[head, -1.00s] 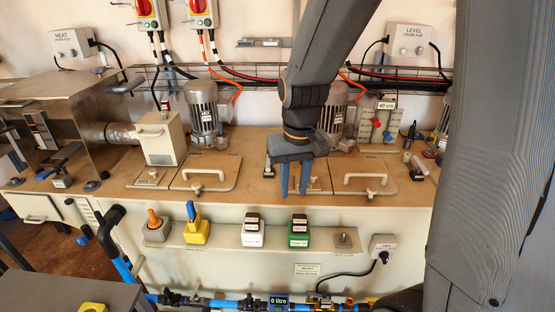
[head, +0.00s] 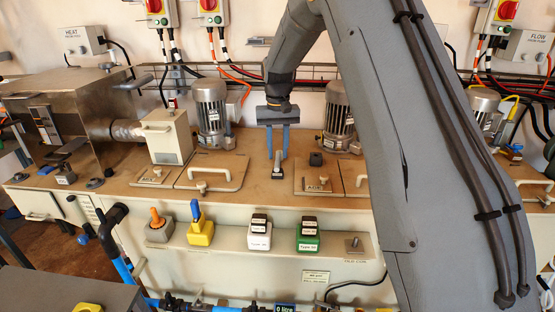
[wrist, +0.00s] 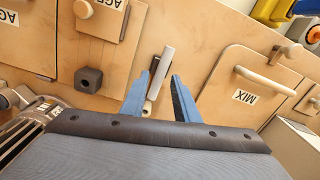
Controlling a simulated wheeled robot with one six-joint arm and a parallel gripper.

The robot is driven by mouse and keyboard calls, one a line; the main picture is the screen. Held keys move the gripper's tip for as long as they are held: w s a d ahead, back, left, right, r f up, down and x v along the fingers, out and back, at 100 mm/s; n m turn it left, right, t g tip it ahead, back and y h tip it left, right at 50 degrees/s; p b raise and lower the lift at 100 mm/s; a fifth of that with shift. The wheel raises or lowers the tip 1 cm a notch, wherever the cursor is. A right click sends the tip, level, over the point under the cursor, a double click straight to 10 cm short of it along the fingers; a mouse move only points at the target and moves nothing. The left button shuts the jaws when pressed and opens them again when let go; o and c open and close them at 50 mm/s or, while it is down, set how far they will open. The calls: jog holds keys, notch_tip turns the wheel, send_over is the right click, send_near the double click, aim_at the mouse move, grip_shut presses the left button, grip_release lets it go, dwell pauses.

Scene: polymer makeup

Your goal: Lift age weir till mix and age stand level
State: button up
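My gripper (head: 277,157) points down over the tan deck, its blue fingers apart. A pale upright handle (wrist: 162,68) stands between the fingers in the wrist view, with a gap on either side. In the head view the handle's lower end (head: 277,169) shows under the fingertips. No label on it is readable. The mix lid (head: 213,172) is left of it; its MIX label shows in the wrist view (wrist: 245,97). A small plate labelled AGE (head: 320,187) is to the right. The wider age lid (head: 356,171) is partly hidden by my arm. No liquid level is visible.
A dark cube (head: 316,158) stands on the deck right of the handle. Grey motors (head: 210,115) stand behind the lids. A front shelf (head: 180,238) carries coloured blocks. My arm hides much of the right side.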

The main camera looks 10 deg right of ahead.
aim_at(278, 160)
jog(key=shift+f+p, duration=0.35)
jog(key=shift+f, duration=1.65)
grip_shut()
jog(key=shift+r, duration=0.15)
